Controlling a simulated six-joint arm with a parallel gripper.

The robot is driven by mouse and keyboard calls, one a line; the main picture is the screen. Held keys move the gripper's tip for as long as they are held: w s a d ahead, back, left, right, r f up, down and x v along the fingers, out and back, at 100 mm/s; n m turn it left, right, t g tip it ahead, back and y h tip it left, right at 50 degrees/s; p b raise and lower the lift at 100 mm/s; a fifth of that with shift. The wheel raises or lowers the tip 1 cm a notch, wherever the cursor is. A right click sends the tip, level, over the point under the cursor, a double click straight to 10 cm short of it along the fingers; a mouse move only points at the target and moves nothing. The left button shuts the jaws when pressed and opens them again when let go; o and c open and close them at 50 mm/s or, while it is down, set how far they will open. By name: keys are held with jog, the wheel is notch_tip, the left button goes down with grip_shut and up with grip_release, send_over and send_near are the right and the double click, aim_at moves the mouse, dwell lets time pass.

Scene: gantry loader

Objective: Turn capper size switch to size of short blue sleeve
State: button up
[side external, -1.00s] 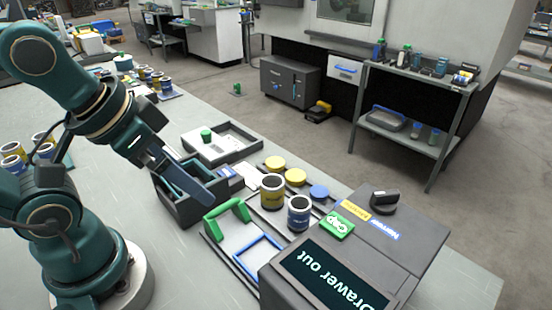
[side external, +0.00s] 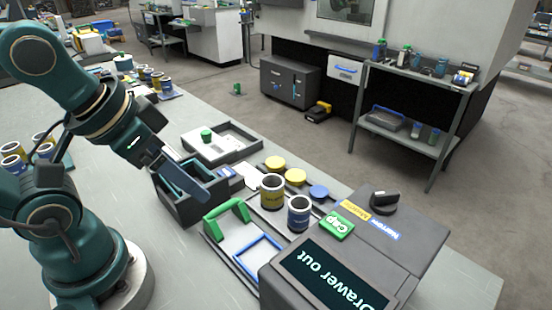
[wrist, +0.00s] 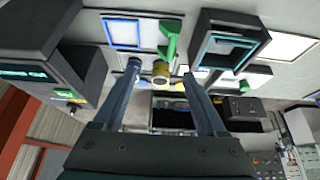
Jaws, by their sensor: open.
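The capper (side external: 410,240) is a dark grey box at the lower right of the side view, its screen (side external: 330,280) reading "Drawer out". Its black size switch (side external: 384,200) sits on top beside a yellow label (side external: 354,210) and a blue label (side external: 380,228) that seems to read "Narrow"; its exact setting is unclear. The short blue sleeve (side external: 299,212) stands upright beside a taller yellow sleeve (side external: 272,190). My gripper (side external: 204,196) is open and empty, above the dark bin, left of the sleeves and well away from the switch. In the wrist view the yellow sleeve (wrist: 161,70) shows between my fingers.
A green button (side external: 339,226) is on the capper's top. Yellow and blue caps (side external: 319,192) lie behind the sleeves. A drawer with a green handle (side external: 228,212) and blue frame (side external: 260,256) lies in front. A dark bin (side external: 188,205) and grey tray (side external: 228,148) stand further left.

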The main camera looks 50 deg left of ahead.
jog(key=shift+m+t+h, duration=0.3)
jog(key=shift+m, duration=0.4)
jog(key=w+r, duration=0.1)
jog(key=r, duration=0.1)
jog(key=w+d+r, duration=0.1)
jog(key=w+r, duration=0.1)
jog(key=r, duration=0.1)
jog(key=w+r, duration=0.2)
jog(key=shift+d+r, duration=0.2)
jog(key=shift+d, duration=0.2)
jog(key=shift+c, duration=1.3)
jog(key=w+d+r+m+h, duration=0.1)
jog(key=w+d+r+m, duration=0.1)
jog(key=w+d+r, duration=0.3)
jog(key=m+g+h, duration=0.1)
jog(key=m+g, duration=0.2)
jog(key=m, duration=0.1)
send_over(387, 193)
jog(key=s+a, duration=0.1)
jog(key=s, duration=0.1)
jog(key=f, duration=0.7)
jog(key=shift+a+f, duration=0.2)
jog(key=shift+f, duration=0.1)
jog(key=shift+x, duration=2.25)
jog(key=shift+w, duration=0.15)
grip_shut()
